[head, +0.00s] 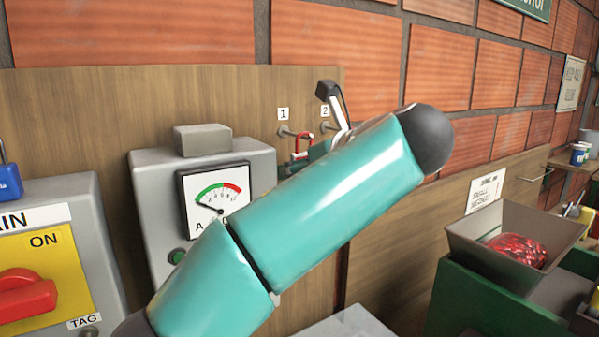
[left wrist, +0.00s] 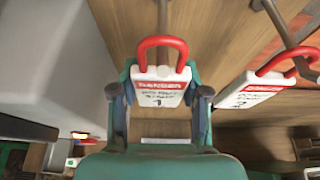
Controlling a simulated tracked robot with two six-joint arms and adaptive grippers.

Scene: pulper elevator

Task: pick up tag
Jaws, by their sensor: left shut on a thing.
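A white danger tag (left wrist: 158,97) with a red shackle and a "1" on its face is between the fingers of my left gripper (left wrist: 161,92), which is shut on it. Its red shackle is still around a metal hook at the top of the left wrist view. In the head view a red shackle (head: 301,143) shows by the hook under label 1; my left arm hides most of the gripper there. A second white tag with a red shackle (left wrist: 250,91) hangs on another hook to the right. My right gripper is not in view.
A wooden board (head: 80,105) carries the hooks. A grey meter box (head: 155,185) stands left of them, and a main switch box with a red handle (head: 25,297) is farther left. A grey bin (head: 477,232) with red contents sits at right.

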